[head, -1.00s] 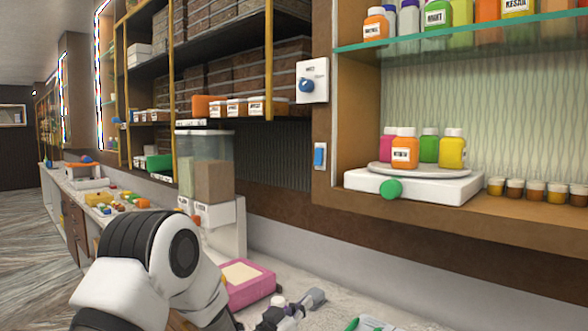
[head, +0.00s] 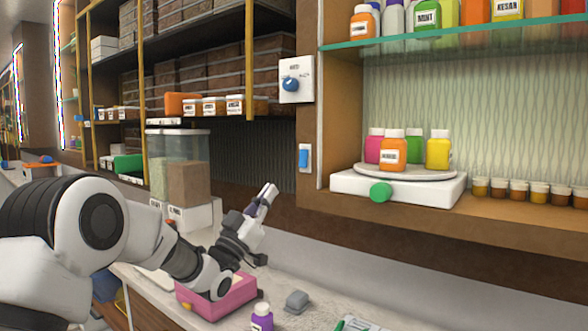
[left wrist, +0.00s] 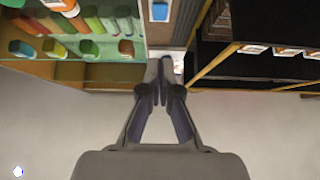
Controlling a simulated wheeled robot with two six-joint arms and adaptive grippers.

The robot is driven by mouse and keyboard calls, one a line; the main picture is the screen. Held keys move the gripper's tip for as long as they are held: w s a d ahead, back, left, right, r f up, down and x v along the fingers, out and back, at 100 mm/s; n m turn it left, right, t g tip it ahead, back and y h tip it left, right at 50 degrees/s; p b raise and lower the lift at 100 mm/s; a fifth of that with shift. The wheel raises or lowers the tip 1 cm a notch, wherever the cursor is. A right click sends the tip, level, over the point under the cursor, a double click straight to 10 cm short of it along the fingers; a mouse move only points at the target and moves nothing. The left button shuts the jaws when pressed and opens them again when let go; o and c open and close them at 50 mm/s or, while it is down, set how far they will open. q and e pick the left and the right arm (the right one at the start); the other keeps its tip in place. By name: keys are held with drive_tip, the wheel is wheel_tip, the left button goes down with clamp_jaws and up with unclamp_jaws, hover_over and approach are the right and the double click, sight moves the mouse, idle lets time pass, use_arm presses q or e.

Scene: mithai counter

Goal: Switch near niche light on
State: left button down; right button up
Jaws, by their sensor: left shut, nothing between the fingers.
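A blue rocker switch (head: 304,157) on a pale plate is set in the wooden upright at the left edge of the near niche (head: 440,105). It also shows at the top of the left wrist view (left wrist: 160,10), which looks upside down. My left gripper (head: 269,191) is shut and empty, pointing up, below and left of the switch and apart from it in the head view. In the left wrist view its closed fingertips (left wrist: 160,62) partly cover a white plate. Whether the niche light is lit, I cannot tell. My right gripper is out of view.
A white turntable base (head: 400,188) with a green knob carries bottles in the niche. A pink box (head: 217,297), purple bottle (head: 262,318) and grey object (head: 297,300) are on the counter below.

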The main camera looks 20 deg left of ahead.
sight(303, 160)
use_arm(q)
drive_tip(key=p+x, duration=0.1)
drive_tip(key=x, duration=0.2)
drive_tip(key=w+f+p+x, duration=0.1)
drive_tip(key=p+x, duration=0.1)
drive_tip(key=x, duration=0.1)
drive_tip(key=f+p+x, duration=0.1)
drive_tip(key=p+x, duration=0.1)
drive_tip(key=x, duration=0.2)
drive_tip(key=shift+w+d+r, duration=0.1)
drive_tip(key=shift+w+d, duration=0.2)
drive_tip(key=shift+d, duration=0.1)
drive_tip(key=shift+w, duration=0.2)
drive_tip(key=shift+s, duration=0.1)
